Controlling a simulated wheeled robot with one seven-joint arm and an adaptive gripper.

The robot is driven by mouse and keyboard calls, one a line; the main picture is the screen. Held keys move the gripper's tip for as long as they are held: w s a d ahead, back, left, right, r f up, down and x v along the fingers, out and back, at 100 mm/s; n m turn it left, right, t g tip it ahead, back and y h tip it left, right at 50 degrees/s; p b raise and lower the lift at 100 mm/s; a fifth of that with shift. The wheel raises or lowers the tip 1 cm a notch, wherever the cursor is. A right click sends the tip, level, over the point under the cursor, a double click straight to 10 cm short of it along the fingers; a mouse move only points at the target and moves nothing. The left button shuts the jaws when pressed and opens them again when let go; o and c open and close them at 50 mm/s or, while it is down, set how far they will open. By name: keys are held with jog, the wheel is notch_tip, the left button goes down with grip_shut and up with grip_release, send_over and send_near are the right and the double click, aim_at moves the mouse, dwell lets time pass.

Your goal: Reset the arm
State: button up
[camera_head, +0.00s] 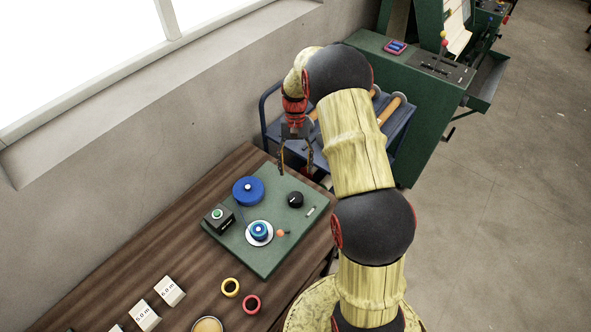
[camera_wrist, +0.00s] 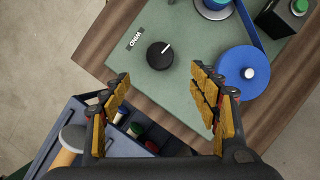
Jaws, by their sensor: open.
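My gripper (camera_head: 295,168) hangs above the far edge of the green board (camera_head: 270,262), with its fingers apart and nothing between them. In the wrist view my gripper (camera_wrist: 160,80) also shows open, its yellow-padded fingers on either side of a clear gap. A black knob (camera_head: 295,199) with a white pointer line sits on the board. In the wrist view the knob (camera_wrist: 160,55) appears just beyond the fingertips, apart from them, near a label reading "WIND" (camera_wrist: 134,39). A blue disc (camera_head: 248,190) lies left of the knob, and a blue spool (camera_head: 260,230) sits on a white disc.
A black box with a green button (camera_head: 218,217) stands on the board. A blue cart (camera_head: 268,112) and green machine (camera_head: 425,115) stand behind. A wall borders the left.

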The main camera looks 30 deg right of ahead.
dwell(0.4)
jog(key=s+a+r+n+t+h+b, duration=0.1)
jog(key=s+a+r+n+t+b, duration=0.2)
jog(key=s+a+r, duration=0.5)
jog(key=s+a+r+n+t+h+b, duration=0.1)
jog(key=s+a+r+n+t+b, duration=0.2)
jog(key=s+r, duration=1.1)
jog(key=s+a+t+b, duration=0.1)
jog(key=s+a+t, duration=0.1)
jog(key=a, duration=0.4)
jog(key=shift+s+r+t, duration=0.15)
jog(key=shift+s+t, duration=0.15)
jog(key=shift+t, duration=0.5)
